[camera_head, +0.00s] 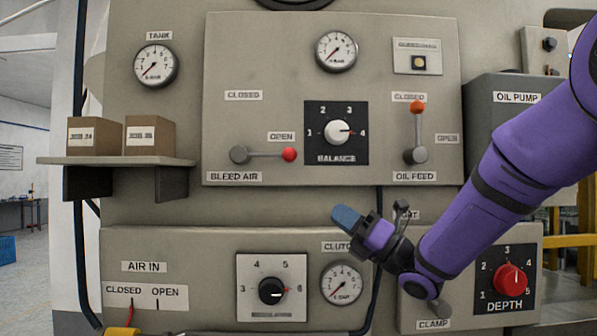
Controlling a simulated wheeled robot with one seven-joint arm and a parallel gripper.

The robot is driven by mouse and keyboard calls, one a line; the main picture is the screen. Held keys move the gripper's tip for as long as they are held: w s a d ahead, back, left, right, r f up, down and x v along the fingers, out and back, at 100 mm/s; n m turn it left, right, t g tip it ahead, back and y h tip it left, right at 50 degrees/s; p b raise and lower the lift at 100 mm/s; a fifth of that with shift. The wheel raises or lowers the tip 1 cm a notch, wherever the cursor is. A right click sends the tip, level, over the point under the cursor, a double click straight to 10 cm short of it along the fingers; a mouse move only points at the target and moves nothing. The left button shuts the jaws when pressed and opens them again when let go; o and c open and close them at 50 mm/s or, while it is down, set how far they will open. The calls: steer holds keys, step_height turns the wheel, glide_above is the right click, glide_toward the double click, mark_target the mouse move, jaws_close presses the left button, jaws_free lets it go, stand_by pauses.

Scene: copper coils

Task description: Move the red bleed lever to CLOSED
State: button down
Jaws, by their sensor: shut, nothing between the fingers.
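The bleed lever has a grey pivot and rod with a red ball knob (289,154). It sits above the BLEED AIR label (234,177) on the upper panel. Its rod lies level, with the knob to the right, just under the OPEN label (281,136). The CLOSED label (243,95) is straight above the pivot. My gripper (346,217) is shut and empty, its blue fingertips pointing up and left. It is below and to the right of the red knob, apart from it, in front of the gap between the upper and lower panels.
The BALANCE dial (337,132) is right of the red knob. The oil feed lever with an orange knob (417,107) stands upright farther right. A shelf (115,161) with two boxes juts out at left. Gauges and a pressure dial (271,290) lie below. The panel above the bleed lever is clear.

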mark_target(294, 153)
stand_by(0.3)
steer(key=x, duration=0.4)
steer(key=d+r+x, duration=0.1)
steer(key=x, duration=0.3)
steer(key=r+x, duration=0.1)
steer(key=x, duration=0.3)
steer(key=shift+w+d+r, duration=0.1)
steer(key=shift+w+r, duration=0.15)
steer(key=shift+w, duration=0.3)
steer(key=shift+d+r+n+g+h, duration=0.15)
steer(key=shift+r+n+g+h, duration=0.15)
steer(key=shift+r, duration=0.4)
steer(key=shift+d+r+n+g+h, duration=0.2)
steer(key=shift+r+n, duration=0.1)
steer(key=shift+r, duration=0.4)
steer(key=shift+a+r, duration=0.15)
steer(key=shift+r, duration=0.3)
